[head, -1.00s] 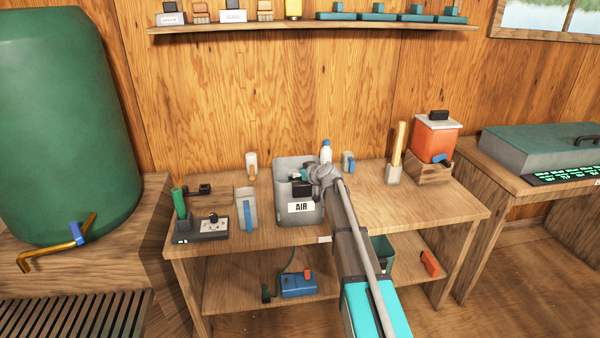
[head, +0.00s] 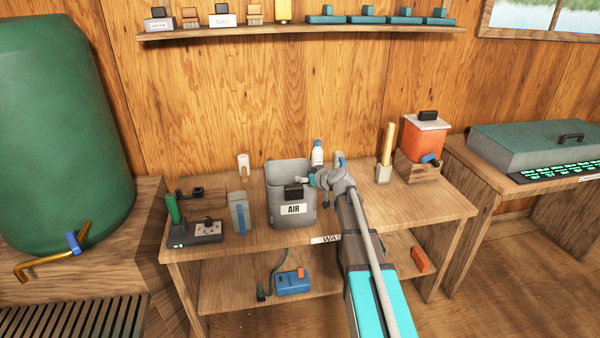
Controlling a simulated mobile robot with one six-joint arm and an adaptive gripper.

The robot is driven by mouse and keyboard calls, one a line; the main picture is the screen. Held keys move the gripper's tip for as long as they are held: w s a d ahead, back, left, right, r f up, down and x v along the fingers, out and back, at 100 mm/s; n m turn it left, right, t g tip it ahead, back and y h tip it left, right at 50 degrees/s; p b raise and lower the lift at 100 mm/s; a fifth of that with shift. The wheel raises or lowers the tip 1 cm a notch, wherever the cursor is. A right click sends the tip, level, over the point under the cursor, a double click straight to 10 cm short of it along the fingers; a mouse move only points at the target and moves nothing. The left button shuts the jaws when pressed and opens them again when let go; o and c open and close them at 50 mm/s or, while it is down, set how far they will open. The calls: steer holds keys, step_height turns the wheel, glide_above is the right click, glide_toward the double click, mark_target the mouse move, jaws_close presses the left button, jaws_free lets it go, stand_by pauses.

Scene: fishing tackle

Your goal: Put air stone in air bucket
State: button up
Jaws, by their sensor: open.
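The air bucket (head: 308,210) is a grey open-topped container with a white AIR label, standing upright on the workbench. A black block (head: 293,191) shows at its front, above the label. My gripper (head: 307,181) is open at the bucket's right rim, with the wrist just right of the bucket. The fingertips are small and partly hidden, and I cannot tell whether they touch the rim. I cannot clearly identify the air stone. The bucket's floor is largely hidden from this angle.
A white bottle (head: 318,154) is behind my wrist. A blue box with tubing (head: 292,282) sits on the lower shelf. The bench (head: 420,203) is clear at front right.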

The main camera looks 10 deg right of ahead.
steer(key=shift+v, duration=0.9)
steer(key=shift+a, duration=0.1)
steer(key=s+a+f+m+g+h, duration=0.1)
steer(key=s+a+f+g, duration=0.15)
steer(key=s, duration=0.45)
steer(key=s+a+f+g+h, duration=0.15)
steer(key=s+f+g, duration=0.25)
steer(key=s, duration=0.4)
steer(key=s+a+f+m+g, duration=0.1)
steer(key=s+a+f+g, duration=0.2)
steer(key=s, duration=0.4)
steer(key=s+d+f+m+g+h, duration=0.2)
steer(key=s+m+g+h, duration=0.1)
steer(key=s, duration=0.8)
steer(key=shift+d, duration=0.35)
